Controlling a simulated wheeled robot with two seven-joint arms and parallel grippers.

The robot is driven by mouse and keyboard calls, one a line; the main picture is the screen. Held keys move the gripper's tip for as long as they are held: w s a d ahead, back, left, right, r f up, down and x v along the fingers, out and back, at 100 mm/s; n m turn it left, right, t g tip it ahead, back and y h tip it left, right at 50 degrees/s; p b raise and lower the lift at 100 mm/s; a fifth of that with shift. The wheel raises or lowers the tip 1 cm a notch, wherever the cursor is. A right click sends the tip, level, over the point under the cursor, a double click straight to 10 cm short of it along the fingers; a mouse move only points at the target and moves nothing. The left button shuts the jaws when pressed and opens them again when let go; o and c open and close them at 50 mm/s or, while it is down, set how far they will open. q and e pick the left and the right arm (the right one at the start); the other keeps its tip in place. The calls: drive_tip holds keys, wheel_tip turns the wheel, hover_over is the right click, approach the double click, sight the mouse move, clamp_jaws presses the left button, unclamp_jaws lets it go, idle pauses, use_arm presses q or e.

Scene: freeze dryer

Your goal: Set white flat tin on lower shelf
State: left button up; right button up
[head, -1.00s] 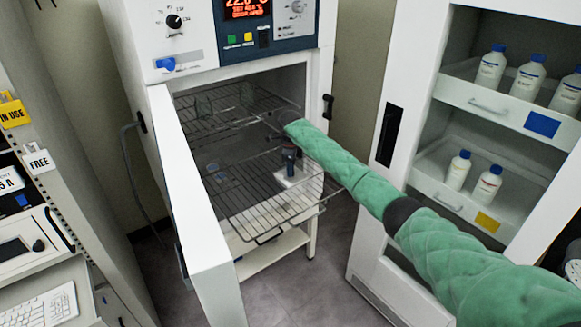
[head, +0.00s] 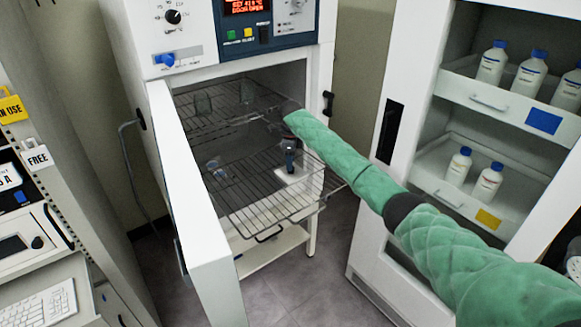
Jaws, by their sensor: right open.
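The white flat tin (head: 291,175) lies on the right part of the lower wire shelf (head: 246,212) inside the open freeze dryer. My right gripper (head: 289,164), small and dark in the head view, is just above the tin with its jaws open. I cannot tell whether the fingertips still touch the tin. My green-sleeved right arm reaches in from the right and hides part of the chamber's right side. My left gripper is not in view.
The freeze dryer's door (head: 196,215) stands open at the left. Clear glassware (head: 216,168) is on the lower shelf's left, and more glassware (head: 203,104) is on the upper shelf (head: 222,121). The lower shelf's front is bare. A cabinet (head: 372,240) with bottles stands right.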

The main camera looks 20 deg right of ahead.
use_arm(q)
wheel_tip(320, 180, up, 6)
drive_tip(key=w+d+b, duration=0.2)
use_arm(e)
wheel_tip(320, 180, up, 10)
drive_tip(key=shift+f, duration=0.15)
